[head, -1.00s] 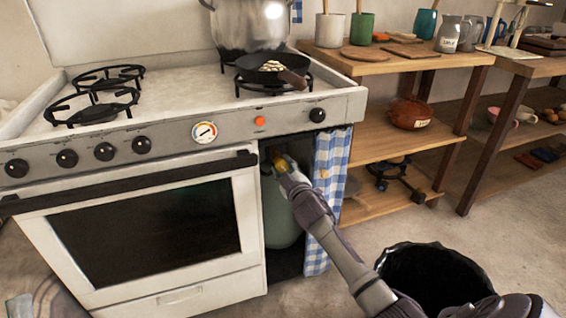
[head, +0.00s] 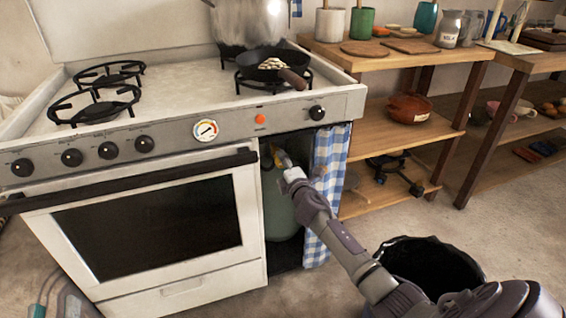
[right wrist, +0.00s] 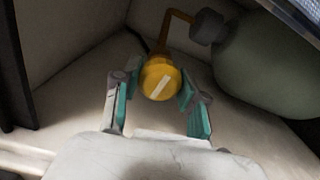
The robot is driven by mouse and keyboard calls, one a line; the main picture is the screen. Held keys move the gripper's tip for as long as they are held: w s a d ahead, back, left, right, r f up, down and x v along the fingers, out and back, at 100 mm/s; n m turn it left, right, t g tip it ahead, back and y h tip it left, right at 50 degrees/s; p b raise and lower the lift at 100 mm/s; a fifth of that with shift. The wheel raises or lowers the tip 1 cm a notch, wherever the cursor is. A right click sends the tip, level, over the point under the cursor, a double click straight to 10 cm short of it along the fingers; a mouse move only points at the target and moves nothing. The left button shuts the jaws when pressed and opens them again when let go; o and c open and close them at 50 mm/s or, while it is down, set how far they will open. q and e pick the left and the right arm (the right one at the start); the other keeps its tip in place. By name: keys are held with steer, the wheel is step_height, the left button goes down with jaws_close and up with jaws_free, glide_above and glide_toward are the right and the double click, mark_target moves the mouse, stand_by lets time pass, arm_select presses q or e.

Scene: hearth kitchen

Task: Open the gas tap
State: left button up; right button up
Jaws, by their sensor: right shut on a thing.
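The gas tap (right wrist: 160,78) is a round yellow knob with a white line across its face, tilted up to the right in the right wrist view. A yellow pipe rises behind it towards the green gas bottle (right wrist: 268,65). The bottle (head: 281,210) also shows in the head view, in the open cabinet beside the oven. My right gripper (right wrist: 158,98) has a finger on each side of the tap and is shut on it. In the head view the right gripper (head: 284,166) reaches into the cabinet. My left gripper (head: 56,303) is low at the left edge, apparently open and empty, partly cut off.
A blue checked curtain (head: 330,185) hangs just right of my right arm. The white stove (head: 165,85) with its oven door (head: 150,225) is to the left. A black bin (head: 432,262) stands below right. Wooden shelves (head: 400,135) are at the right.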

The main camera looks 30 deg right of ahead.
arm_select(q)
steer(key=shift+f, duration=0.3)
arm_select(e)
steer(key=shift+n, duration=0.7)
arm_select(q)
steer(key=shift+f, duration=0.1)
arm_select(e)
steer(key=shift+f+n, duration=0.1)
steer(key=shift+n, duration=0.2)
steer(key=o, duration=1.1)
steer(key=shift+o, duration=0.2)
steer(key=v, duration=1.2)
